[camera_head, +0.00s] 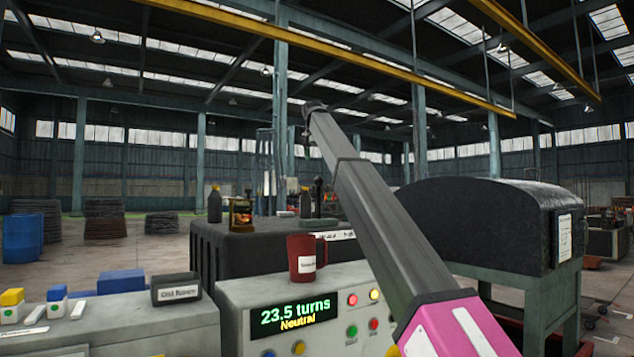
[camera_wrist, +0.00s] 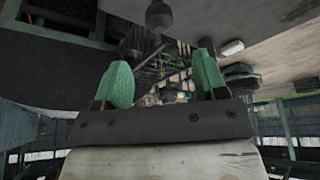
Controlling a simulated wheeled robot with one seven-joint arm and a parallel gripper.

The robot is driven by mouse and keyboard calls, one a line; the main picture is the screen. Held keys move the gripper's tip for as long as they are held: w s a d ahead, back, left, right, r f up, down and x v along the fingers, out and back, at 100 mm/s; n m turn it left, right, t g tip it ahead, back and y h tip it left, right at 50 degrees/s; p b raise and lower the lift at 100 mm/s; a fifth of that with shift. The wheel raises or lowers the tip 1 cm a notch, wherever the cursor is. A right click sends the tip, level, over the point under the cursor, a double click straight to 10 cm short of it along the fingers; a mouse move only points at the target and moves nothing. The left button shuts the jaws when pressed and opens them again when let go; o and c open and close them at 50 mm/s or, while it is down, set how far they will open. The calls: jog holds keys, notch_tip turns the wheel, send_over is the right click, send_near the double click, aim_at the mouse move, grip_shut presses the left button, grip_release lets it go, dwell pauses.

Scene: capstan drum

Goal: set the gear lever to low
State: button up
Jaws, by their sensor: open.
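The gear lever (camera_head: 318,188), a dark upright stick with a rounded knob, stands on a grey-green base (camera_head: 319,222) on top of the black machine housing in the head view. The display (camera_head: 295,312) on the control panel reads "23.5 turns" and "Neutral". My gripper (camera_wrist: 163,70) shows in the wrist view with its two green fingers apart and nothing between them. A dark rounded knob (camera_wrist: 159,15), probably the lever's, is at the top of the wrist view, beyond the fingertips and apart from them. I cannot make out my gripper in the head view.
A red mug (camera_head: 301,259) stands on the control panel. A dark bottle (camera_head: 215,204) and a small lantern-like object (camera_head: 241,212) stand left of the lever on the housing. A large dark hooded machine (camera_head: 480,220) is at the right. My arm crosses the head view's middle.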

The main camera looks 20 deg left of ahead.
aim_at(319, 179)
jog(key=x, duration=1)
jog(key=shift+f, duration=0.2)
grip_shut()
jog(key=s+a+f+t+h, duration=0.2)
jog(key=s+a+t, duration=0.1)
jog(key=s+a, duration=0.2)
jog(key=shift+s+a+f+n+h, duration=0.15)
jog(key=shift+s+a+n+h, duration=0.15)
jog(key=shift+s, duration=0.5)
jog(key=shift+s+f, duration=0.1)
grip_release()
jog(key=shift+a, duration=0.1)
